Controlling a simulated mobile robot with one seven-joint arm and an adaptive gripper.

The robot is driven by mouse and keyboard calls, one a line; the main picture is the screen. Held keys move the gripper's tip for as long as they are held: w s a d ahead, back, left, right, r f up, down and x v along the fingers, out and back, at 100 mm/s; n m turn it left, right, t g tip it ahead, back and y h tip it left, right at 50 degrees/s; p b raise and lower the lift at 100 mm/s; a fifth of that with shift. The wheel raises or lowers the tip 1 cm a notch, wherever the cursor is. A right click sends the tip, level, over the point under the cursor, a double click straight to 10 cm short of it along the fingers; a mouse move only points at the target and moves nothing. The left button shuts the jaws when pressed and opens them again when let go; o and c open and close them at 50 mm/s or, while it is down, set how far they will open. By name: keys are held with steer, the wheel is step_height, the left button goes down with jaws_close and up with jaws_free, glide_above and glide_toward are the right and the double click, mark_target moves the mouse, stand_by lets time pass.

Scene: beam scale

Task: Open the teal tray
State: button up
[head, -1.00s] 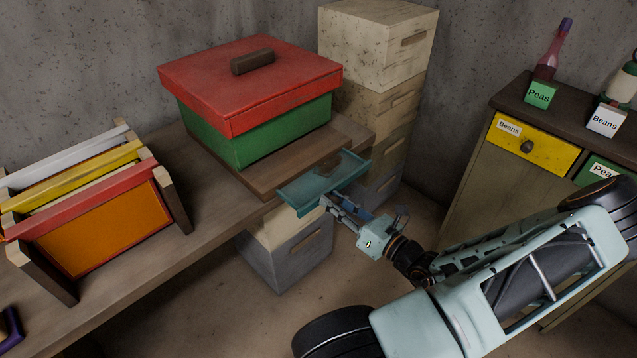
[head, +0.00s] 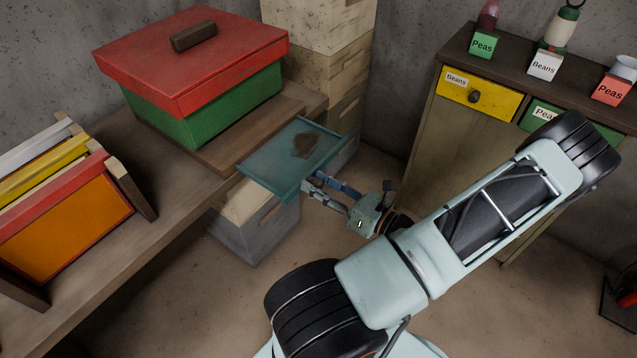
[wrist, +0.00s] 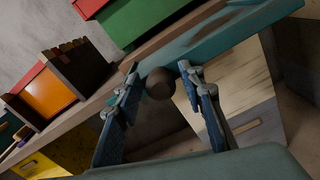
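The teal tray (head: 262,172) is a shallow drawer. It stands well out from under the wooden base of the red-lidded green box, and a brown patch (head: 307,144) shows on its floor. Its front panel (wrist: 222,42) fills the top of the wrist view, with a round dark knob (wrist: 160,83) on it. My gripper (head: 312,184) is at the tray's front, with its two fingers on either side of the knob. Finger contact is hard to see, and the knob is hidden in the head view.
The green box with a red lid (head: 190,60) sits on a wooden bench (head: 150,235). A frame rack (head: 70,215) stands at the left. Pale stacked boxes (head: 320,75) are behind the tray, and a grey-and-cream box (head: 255,230) is below it. A cabinet (head: 440,140) stands at the right.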

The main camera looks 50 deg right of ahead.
steer(key=shift+o, duration=0.2)
steer(key=s, duration=1.2)
steer(key=shift+d, duration=0.45)
